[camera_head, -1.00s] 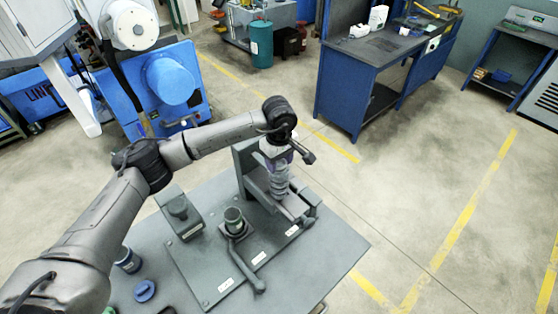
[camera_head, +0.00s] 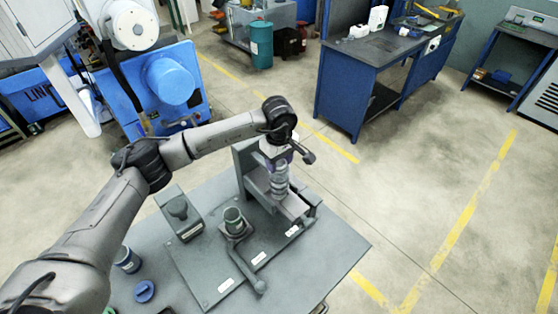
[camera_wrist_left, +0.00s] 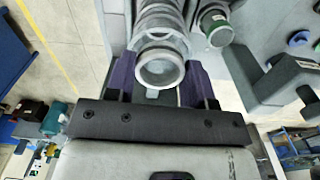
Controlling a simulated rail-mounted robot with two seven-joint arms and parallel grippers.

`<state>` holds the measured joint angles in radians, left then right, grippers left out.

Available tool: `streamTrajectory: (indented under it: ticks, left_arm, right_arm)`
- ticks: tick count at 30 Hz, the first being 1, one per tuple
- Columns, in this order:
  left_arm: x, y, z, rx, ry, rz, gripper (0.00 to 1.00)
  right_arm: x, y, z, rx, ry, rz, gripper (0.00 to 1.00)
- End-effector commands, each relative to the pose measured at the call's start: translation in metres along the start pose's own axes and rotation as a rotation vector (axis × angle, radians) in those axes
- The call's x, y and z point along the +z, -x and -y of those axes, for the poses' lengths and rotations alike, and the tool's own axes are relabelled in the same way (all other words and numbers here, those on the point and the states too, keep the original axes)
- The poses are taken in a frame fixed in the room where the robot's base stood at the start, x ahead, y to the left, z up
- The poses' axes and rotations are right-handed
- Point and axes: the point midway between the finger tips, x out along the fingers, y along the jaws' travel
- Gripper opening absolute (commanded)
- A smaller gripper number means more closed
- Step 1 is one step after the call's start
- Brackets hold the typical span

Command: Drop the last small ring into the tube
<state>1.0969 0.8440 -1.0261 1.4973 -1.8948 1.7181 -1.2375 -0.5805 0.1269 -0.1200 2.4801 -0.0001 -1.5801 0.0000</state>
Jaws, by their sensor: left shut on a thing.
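My left gripper (camera_head: 278,153) points down over the fixture on the grey table. In the left wrist view its two purple fingers (camera_wrist_left: 160,84) are shut on a small grey metal ring (camera_wrist_left: 160,68). Just beyond the ring is a column of grey rounded rings (camera_wrist_left: 160,22), which also shows below the gripper in the head view (camera_head: 279,184). I cannot tell whether the held ring touches it. A short upright cylinder with a green rim (camera_head: 234,220) stands left of the column, and shows in the wrist view (camera_wrist_left: 215,25). Which part is the tube is unclear. My right gripper is out of view.
The grey table (camera_head: 318,265) carries a fixture plate with a lever handle (camera_head: 252,275), a grey block (camera_head: 181,212), a blue-topped cylinder (camera_head: 128,260) and a blue round part (camera_head: 145,291). A blue workbench (camera_head: 345,95) stands behind, with open floor between.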

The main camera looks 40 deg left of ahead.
Motion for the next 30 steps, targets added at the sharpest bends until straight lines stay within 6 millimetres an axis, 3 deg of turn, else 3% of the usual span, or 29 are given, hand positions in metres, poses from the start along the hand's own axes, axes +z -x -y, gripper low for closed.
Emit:
streamTrajectory:
  ticks: [2, 3, 11, 16, 23, 30]
  left_arm:
    - [-0.0001, 0.0002, 0.0000, 0.000, 0.000, 0.000, 0.24]
    - [0.0000, 0.0002, 0.0000, 0.000, 0.000, 0.000, 0.53]
    - [0.0000, 0.0000, 0.0000, 0.000, 0.000, 0.000, 0.78]
    - [0.0000, -0.0001, 0.0000, 0.000, 0.000, 0.000, 0.79]
    - [0.0000, -0.0002, 0.0000, 0.000, 0.000, 0.000, 1.00]
    - [0.0001, -0.0002, 0.0000, 0.000, 0.000, 0.000, 1.00]
  right_arm:
    - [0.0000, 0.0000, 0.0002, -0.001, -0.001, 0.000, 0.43]
    - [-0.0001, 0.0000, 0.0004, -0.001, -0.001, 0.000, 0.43]
    - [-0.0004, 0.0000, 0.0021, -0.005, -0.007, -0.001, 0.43]
    - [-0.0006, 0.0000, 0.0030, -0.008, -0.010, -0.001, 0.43]
    - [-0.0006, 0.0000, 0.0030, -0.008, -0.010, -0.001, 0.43]
    - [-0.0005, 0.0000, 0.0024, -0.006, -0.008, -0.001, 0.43]
